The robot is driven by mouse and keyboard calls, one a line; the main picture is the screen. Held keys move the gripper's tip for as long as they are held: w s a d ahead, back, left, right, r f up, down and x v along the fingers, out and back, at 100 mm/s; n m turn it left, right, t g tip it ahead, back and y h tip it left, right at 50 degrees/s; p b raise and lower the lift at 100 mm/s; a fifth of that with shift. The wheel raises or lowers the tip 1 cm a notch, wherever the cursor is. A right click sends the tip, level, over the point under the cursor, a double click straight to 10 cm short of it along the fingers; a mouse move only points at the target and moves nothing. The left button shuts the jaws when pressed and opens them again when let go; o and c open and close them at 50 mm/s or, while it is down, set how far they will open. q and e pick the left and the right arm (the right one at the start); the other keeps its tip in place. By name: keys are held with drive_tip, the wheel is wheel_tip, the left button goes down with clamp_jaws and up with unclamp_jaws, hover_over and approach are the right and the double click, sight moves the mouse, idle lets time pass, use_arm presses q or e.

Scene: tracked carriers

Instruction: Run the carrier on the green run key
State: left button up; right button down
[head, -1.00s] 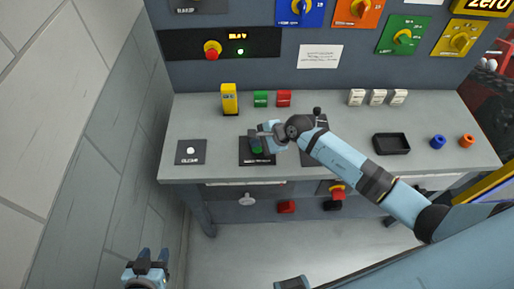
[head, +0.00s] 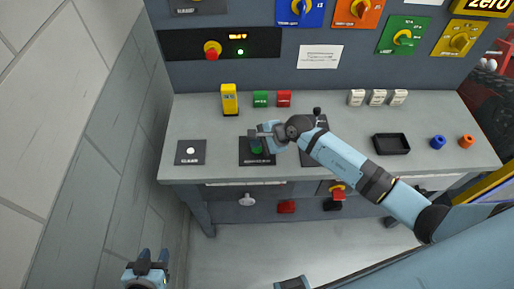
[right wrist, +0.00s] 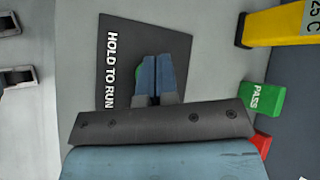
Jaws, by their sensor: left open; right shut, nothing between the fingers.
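The green run key (head: 257,147) sits on a dark plate (head: 268,161) near the bench's front edge. In the right wrist view this plate (right wrist: 122,60) reads HOLD TO RUN. My right gripper (head: 254,136) is shut and empty, its fingers over the key. My left gripper (head: 151,258) is open and empty, low at the left, away from the bench.
A CLEAR button plate (head: 190,158) lies left of the key. A yellow block (head: 229,98), a green PASS block (head: 260,98) and a red block (head: 284,98) stand behind. A red knob (head: 212,49) and a lit green lamp (head: 241,52) are on the panel. A black tray (head: 391,144) stands right.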

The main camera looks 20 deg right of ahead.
sight(257, 150)
idle(0.5)
drive_tip(key=shift+f+b, duration=0.45)
drive_tip(key=shift+b, duration=0.05)
drive_tip(key=shift+f+b, duration=0.45)
drive_tip(key=shift+f, duration=0.05)
idle(1.2)
drive_tip(key=shift+r, duration=0.1)
idle(2.8)
drive_tip(key=shift+r+p, duration=0.55)
drive_tip(key=shift+r, duration=0.3)
drive_tip(key=shift+r+p, duration=1.65)
drive_tip(key=shift+r, duration=0.9)
